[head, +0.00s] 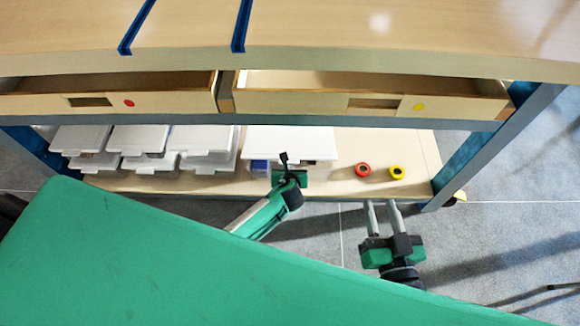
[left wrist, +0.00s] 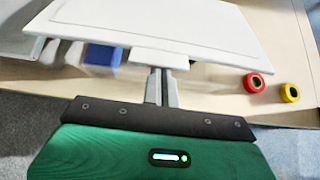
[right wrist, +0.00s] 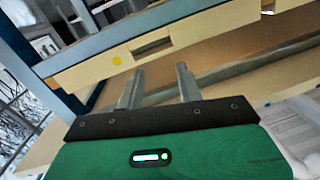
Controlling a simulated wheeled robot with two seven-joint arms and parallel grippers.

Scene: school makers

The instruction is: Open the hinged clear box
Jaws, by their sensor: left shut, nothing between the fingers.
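The clear box (head: 322,170) stands on the low shelf, with a flat white lid (head: 290,142) over it. In the left wrist view the lid (left wrist: 155,25) has a front tab (left wrist: 151,59), and something blue (left wrist: 101,55) shows inside the box. My left gripper (head: 284,160) is at the box's front. Its fingers (left wrist: 161,70) are together and empty, just at the tab; I cannot tell if they touch it. My right gripper (head: 382,203) is open and empty, in front of the shelf to the right; it also shows in the right wrist view (right wrist: 158,70).
Stacked white-lidded boxes (head: 140,140) fill the shelf's left. A red roll (head: 363,169) and a yellow roll (head: 397,172) lie right of the box. Above are two open drawers (head: 300,102) and the tabletop (head: 340,35). A blue-grey leg (head: 495,145) stands at right.

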